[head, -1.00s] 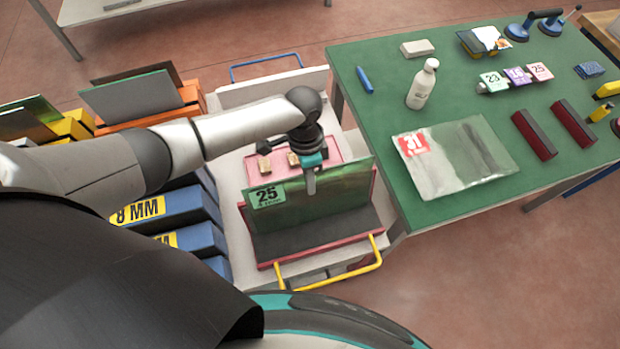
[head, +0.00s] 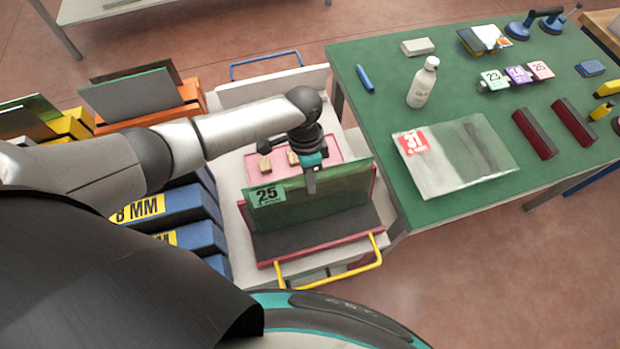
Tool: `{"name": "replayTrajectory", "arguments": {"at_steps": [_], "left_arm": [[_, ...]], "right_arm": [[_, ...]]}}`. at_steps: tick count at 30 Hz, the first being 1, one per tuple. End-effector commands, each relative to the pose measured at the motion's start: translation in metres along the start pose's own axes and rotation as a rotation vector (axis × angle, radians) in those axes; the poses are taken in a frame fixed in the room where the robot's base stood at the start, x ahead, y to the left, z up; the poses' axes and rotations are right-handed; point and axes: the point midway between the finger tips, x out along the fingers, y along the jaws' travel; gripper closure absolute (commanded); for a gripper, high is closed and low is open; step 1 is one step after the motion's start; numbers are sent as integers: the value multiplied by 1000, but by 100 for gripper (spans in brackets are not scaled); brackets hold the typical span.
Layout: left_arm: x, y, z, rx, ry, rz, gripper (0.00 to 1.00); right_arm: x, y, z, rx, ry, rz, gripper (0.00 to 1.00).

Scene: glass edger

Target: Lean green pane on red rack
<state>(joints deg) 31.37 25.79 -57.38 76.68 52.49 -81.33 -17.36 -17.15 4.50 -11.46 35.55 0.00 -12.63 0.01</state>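The green pane (head: 325,197) stands in the red rack (head: 262,262) on a pale cart. It is tilted back, with its lower edge at the dark rack base (head: 315,232). A green "25" tag (head: 266,195) is on its left part. My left gripper (head: 311,181) is at the middle of the pane's top edge, pointing down. One finger shows in front of the pane; the other is hidden, so its grip on the pane cannot be made out. My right gripper is not in view.
A green-topped table (head: 385,150) stands close on the right, with a white bottle (head: 422,84) and a clear sheet (head: 455,160). A yellow handle (head: 345,275) is at the cart's front. Blue racks (head: 170,208) and an orange rack (head: 195,97) stand left.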

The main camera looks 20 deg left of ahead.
Motion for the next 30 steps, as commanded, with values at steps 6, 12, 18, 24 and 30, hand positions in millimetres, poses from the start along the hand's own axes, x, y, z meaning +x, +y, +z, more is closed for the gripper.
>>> {"name": "replayTrajectory", "arguments": {"at_steps": [6,12,18,24,30], "left_arm": [[2,-1,-1,0,3,0,100],[2,-1,-1,1,2,0,76],[3,0,-1,1,2,0,60],[3,0,0,0,-1,1,60],[-20,-1,0,2,3,-1,60]], "right_arm": [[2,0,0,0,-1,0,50],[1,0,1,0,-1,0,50],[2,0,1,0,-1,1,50],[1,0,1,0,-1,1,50],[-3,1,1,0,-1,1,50]]}}
